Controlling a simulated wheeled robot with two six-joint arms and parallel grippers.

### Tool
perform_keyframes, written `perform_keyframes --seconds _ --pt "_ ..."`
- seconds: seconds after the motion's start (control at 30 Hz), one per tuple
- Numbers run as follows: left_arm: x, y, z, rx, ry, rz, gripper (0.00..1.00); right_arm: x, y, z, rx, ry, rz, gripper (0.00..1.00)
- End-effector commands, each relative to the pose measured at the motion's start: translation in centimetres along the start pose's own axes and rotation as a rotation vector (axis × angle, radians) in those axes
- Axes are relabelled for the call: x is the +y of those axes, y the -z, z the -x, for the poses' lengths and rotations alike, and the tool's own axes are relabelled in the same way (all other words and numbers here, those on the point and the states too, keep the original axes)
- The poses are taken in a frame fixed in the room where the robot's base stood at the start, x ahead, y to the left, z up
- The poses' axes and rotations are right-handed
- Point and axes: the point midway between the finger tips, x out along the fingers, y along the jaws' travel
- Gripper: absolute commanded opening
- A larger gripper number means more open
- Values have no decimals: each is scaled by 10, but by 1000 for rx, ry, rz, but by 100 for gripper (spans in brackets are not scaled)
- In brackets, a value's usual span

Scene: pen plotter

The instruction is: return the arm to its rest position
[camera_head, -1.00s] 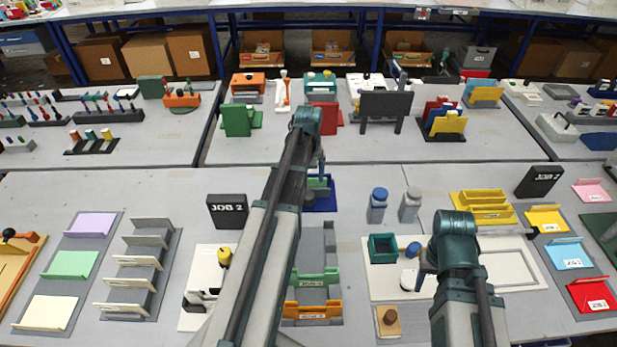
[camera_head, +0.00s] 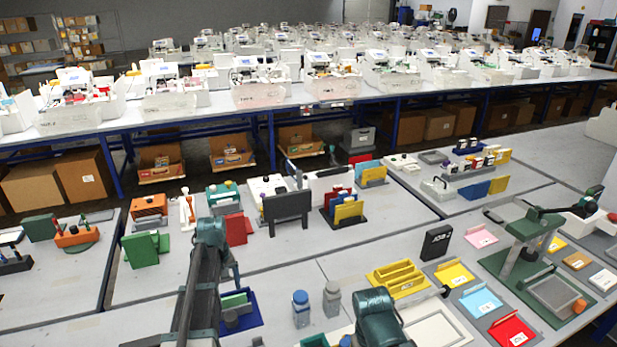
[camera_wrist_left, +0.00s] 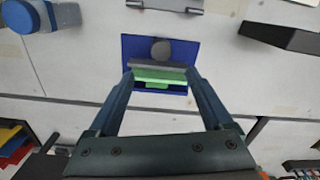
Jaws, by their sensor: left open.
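My left gripper (camera_head: 235,274) shows only in part beside my left arm in the head view. In the left wrist view its two fingers (camera_wrist_left: 160,78) are spread apart with nothing held between them. Beyond the fingertips is a blue tray (camera_wrist_left: 186,48) with a grey and green block (camera_wrist_left: 160,75) and a round grey piece (camera_wrist_left: 161,50). The blue tray (camera_head: 254,319) also shows just right of my left arm in the head view. Only the upper links of my right arm show at the bottom; its gripper is out of sight.
A blue-capped bottle (camera_head: 301,309) and a grey bottle (camera_head: 332,299) stand right of the blue tray. A yellow rack (camera_head: 398,279) and a black sign (camera_head: 436,243) are farther right. A dark upright panel (camera_head: 286,207) stands behind. Bare table lies between them.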

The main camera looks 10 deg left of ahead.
Motion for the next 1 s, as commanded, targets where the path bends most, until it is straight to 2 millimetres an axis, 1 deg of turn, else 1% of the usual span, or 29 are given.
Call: perform_keyframes --seconds 0.07,0.17,0.2,0.27,0.3,0.33,0.37,0.4,0.47,0.5,0.6,0.7,0.8,0.9,1.0 --pt "12 -17 0 -1 4 -49 84 0 0 0 0 0 0 50" --pt "39 -59 0 -3 16 -175 84 0 0 0 0 0 0 50" --pt "51 -81 0 -3 23 -245 84 0 0 0 0 0 0 50" --pt "69 -117 0 -3 35 -358 84 0 0 0 0 0 0 50" --pt "78 -141 0 -3 43 -434 84 0 0 0 0 0 0 50" --pt "85 -159 0 -4 49 -492 84 0 0 0 0 0 0 50" --pt "90 -176 0 -4 55 -548 84 0 0 0 0 0 0 50" --pt "96 -198 1 -4 63 -619 84 0 0 0 0 0 0 50" --pt "103 -228 1 -3 75 -722 84 0 0 0 0 0 0 50" --pt "106 -246 1 -3 81 -783 84 0 0 0 0 0 0 50" --pt "109 -284 1 -2 96 -915 84 0 0 0 0 0 0 50" --pt "109 -309 1 -1 108 -1007 84 0 0 0 0 0 0 50" --pt "109 -323 2 -1 114 -1061 84 0 0 0 0 0 0 50" --pt "110 -328 2 -1 117 -1084 84 0 0 0 0 0 0 50" --pt "110 -328 2 -1 117 -1087 84 0 0 0 0 0 0 50"
